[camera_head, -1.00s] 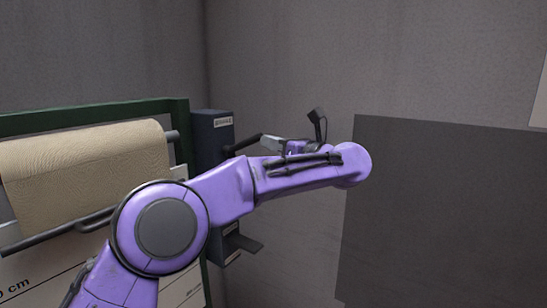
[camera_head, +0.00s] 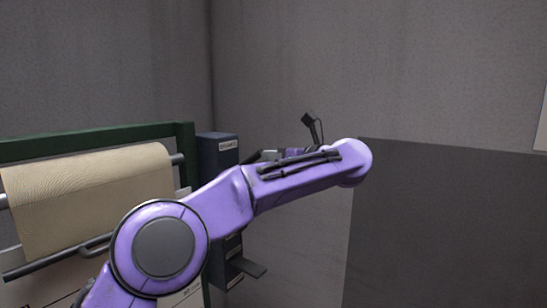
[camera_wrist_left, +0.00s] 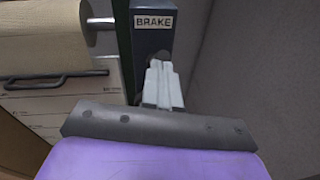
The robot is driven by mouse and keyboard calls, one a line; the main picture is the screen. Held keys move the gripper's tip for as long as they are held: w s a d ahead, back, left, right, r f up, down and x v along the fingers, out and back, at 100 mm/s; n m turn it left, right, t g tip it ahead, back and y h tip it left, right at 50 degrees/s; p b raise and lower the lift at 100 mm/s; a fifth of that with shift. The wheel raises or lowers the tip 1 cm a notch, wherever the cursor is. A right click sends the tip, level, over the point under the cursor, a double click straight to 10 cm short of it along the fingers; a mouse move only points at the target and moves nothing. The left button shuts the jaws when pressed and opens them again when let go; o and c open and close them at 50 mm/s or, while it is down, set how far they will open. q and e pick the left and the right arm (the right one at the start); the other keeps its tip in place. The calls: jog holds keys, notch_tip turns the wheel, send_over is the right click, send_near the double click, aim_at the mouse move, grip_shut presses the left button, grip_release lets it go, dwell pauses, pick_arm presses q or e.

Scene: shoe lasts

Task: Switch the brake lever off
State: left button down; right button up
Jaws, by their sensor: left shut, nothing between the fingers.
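The brake box (camera_head: 226,150) is a dark blue-grey upright box with a label at its top, beside the green frame. The wrist view shows the box (camera_wrist_left: 152,42) with the word BRAKE. A small dark piece of the brake lever (camera_head: 248,158) shows right of the box, behind my left arm; most of it is hidden, so its position is unclear. My left gripper (camera_head: 269,155) is beside the lever, partly hidden by its own arm. In the wrist view the left gripper (camera_wrist_left: 160,70) has its pale fingers together, in front of the box, with nothing between them. Contact with the lever cannot be seen.
A beige roll of material (camera_head: 85,200) hangs on a bar in the green frame (camera_head: 100,142) at left. A dark flat pedal-like plate (camera_head: 247,267) juts from the lower box. A dark grey panel (camera_head: 450,220) stands at right. Grey walls close off the back.

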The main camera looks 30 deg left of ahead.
pick_arm(q)
jog(key=s+d+f+b, duration=0.2)
jog(key=s+d+b, duration=0.2)
jog(key=d, duration=0.8)
jog(key=shift+d+b, duration=0.15)
jog(key=shift+b, duration=0.2)
jog(key=shift+f, duration=0.1)
